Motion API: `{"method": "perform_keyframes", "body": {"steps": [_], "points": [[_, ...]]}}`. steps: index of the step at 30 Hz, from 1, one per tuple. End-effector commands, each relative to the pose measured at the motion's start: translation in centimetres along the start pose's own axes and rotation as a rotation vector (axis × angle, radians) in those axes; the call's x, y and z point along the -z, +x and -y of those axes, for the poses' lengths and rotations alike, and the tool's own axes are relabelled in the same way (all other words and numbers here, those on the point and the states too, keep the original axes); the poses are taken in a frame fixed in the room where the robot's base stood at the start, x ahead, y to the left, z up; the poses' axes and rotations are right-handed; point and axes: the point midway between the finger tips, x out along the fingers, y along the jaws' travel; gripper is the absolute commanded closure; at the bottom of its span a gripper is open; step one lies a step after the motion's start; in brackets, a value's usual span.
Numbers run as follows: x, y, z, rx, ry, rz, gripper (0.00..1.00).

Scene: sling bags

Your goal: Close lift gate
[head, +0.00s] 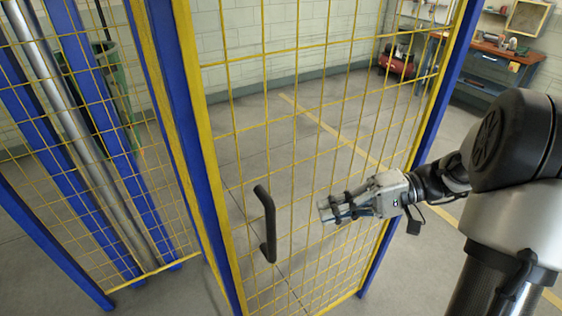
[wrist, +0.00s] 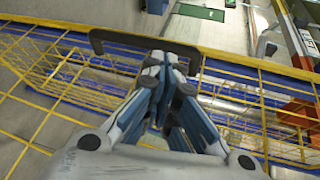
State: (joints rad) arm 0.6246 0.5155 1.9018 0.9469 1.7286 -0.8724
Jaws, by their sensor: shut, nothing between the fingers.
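The lift gate (head: 203,135) is a yellow wire-mesh panel with a yellow frame, standing between blue uprights. A black bar handle (head: 267,225) is fixed on its mesh near the left edge. My gripper (head: 324,210) is shut and empty, to the right of the handle, with its fingers pointing left; a gap shows between them. In the wrist view, my shut fingertips (wrist: 168,62) overlap the black handle (wrist: 97,40), hiding its middle. I cannot tell whether they touch it, or whether the gate is latched.
Another fenced section with blue posts (head: 88,75) and a grey metal pole (head: 62,95) stands at the left. A green bin (head: 108,75) is behind it. A workbench (head: 490,52) and a red compressor (head: 397,62) stand at the back right. Grey floor is open beyond the mesh.

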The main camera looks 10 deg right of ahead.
Motion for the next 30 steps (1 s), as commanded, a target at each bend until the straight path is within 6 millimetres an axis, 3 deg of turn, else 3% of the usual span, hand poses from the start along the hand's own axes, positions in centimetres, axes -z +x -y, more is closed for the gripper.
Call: {"method": "perform_keyframes", "body": {"steps": [1,6,11,16,26,30], "points": [[1.1,-1.5,-0.2,0.076,-0.008,-0.033,1.00],[3.2,-4.5,-0.8,0.236,-0.064,-0.119,1.00],[3.8,-5.0,-0.9,0.279,-0.086,-0.147,1.00],[4.1,-2.6,-0.4,0.279,-0.086,-0.144,1.00],[5.0,4.2,1.6,0.276,-0.086,-0.142,1.00],[3.8,5.9,1.9,0.276,-0.083,-0.144,1.00]]}}
